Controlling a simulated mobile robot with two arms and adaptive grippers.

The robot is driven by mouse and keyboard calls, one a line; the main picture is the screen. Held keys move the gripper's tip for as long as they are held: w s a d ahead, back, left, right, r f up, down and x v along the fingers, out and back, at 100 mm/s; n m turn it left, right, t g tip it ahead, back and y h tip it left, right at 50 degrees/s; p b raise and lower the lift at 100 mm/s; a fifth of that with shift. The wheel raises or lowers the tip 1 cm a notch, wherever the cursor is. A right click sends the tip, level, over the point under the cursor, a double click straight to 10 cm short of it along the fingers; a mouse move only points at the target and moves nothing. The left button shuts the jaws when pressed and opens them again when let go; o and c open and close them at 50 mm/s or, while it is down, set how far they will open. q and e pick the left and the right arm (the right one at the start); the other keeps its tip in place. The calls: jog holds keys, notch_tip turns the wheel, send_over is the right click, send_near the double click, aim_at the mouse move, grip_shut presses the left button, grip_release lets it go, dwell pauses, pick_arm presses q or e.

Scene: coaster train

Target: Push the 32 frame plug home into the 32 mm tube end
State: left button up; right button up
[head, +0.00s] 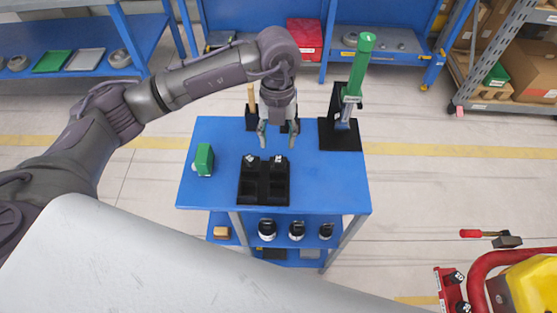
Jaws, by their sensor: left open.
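A black tray (264,193) with several compartments lies on the blue table. Two small plugs with white tops stand at its back edge, the left plug (250,158) and the right plug (279,159); their sizes are too small to read. My left gripper (277,146) is open and empty, pointing down just behind the tray's back edge. A green tube (358,67) rises tilted from a black stand (341,136) at the table's back right, with a grey-blue clamp-like part around its lower end. I cannot tell which tube end is 32 mm. My right gripper is not in view.
A green box (204,160) stands at the left of the blue table (330,190). A wooden-handled tool (251,97) stands in a black holder at the back, partly hidden by my left arm. The table's front right is clear.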

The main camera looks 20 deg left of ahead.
aim_at(278, 159)
pick_arm(q)
jog(key=shift+s+d+f+p, duration=0.1)
jog(key=shift+s+f+p, duration=0.1)
jog(key=shift+f+p, duration=0.55)
jog(key=f, duration=0.4)
jog(key=shift+s+d+p, duration=0.15)
jog(key=shift+s+p, duration=0.1)
jog(key=shift+p, duration=0.15)
jog(key=shift+f, duration=0.25)
jog(key=c, duration=0.6)
grip_shut()
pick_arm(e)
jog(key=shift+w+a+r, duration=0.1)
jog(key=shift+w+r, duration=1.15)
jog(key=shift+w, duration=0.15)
